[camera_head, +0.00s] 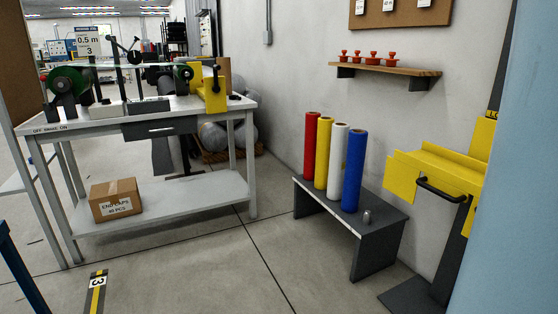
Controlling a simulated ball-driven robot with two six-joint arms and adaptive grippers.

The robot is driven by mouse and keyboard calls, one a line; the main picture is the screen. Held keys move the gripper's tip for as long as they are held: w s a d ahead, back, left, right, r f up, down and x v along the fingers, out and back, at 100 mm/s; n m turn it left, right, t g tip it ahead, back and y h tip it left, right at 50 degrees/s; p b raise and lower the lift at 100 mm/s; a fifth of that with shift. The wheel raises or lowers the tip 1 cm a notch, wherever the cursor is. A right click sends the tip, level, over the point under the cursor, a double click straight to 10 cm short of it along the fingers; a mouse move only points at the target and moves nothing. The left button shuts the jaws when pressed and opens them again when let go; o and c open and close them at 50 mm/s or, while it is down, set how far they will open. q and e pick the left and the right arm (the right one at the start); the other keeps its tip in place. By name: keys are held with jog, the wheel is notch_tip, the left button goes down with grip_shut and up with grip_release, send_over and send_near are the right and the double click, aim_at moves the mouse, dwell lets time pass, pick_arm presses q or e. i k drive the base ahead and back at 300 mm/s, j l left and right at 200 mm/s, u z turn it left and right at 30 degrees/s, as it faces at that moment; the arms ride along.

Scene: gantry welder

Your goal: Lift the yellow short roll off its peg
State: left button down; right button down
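A yellow roll (323,153) stands upright on a low grey bench (383,222) by the wall. It is second from the left in a row of rolls, between a red roll (310,145) and a white roll (338,158). Its lower right side is partly covered by the white roll. Any peg inside the yellow roll is hidden. Neither of my grippers is in view.
A blue roll (353,172) and a short metal peg (367,217) stand at the row's near end. A yellow stand (437,165) is to the right. A workbench (155,117) holding machines is at left. Open floor (235,265) lies in front.

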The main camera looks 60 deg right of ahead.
aim_at(324, 123)
jog(key=l+z, duration=0.1)
jog(key=z, duration=2.45)
jog(key=i+j+z, duration=0.7)
jog(key=i+j, duration=0.15)
jog(key=j, duration=0.15)
